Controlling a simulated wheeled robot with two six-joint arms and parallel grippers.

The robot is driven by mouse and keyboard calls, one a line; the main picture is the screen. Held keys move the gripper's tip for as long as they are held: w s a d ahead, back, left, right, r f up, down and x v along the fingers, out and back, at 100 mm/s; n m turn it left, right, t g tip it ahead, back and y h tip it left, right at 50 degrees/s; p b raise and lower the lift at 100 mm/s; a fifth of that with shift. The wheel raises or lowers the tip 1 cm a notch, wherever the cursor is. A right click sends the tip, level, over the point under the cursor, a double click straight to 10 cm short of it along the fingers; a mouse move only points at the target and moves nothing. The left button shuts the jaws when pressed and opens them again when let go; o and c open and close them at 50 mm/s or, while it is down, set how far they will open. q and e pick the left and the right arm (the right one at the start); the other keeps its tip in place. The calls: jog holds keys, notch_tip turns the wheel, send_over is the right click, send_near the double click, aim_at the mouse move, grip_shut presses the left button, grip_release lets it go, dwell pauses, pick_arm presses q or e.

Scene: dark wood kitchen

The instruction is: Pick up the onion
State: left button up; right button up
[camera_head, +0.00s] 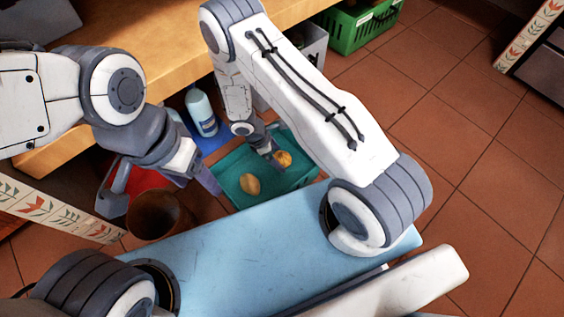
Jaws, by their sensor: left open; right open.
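A small round orange-brown thing, which looks like the onion (284,158), lies on a teal tray (233,164) in the middle of the view. A yellowish, more oval thing (250,184), perhaps a potato, lies on the same tray to its lower left. My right gripper (273,160) is open and low over the tray, right beside the onion; its fingers are small here, and I cannot tell whether they touch it.
The brown pot (158,216) stands left of the tray. A white-blue bottle (201,112) stands on a blue surface behind it. A wooden counter (165,62) runs along the upper left. A green crate (362,24) stands at the back.

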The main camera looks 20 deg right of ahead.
jog(key=shift+s+d+f, duration=0.1)
jog(key=shift+d+f, duration=0.1)
jog(key=shift+f, duration=0.35)
jog(key=shift+r, duration=0.1)
jog(key=c, duration=1.4)
jog(key=shift+o, duration=0.2)
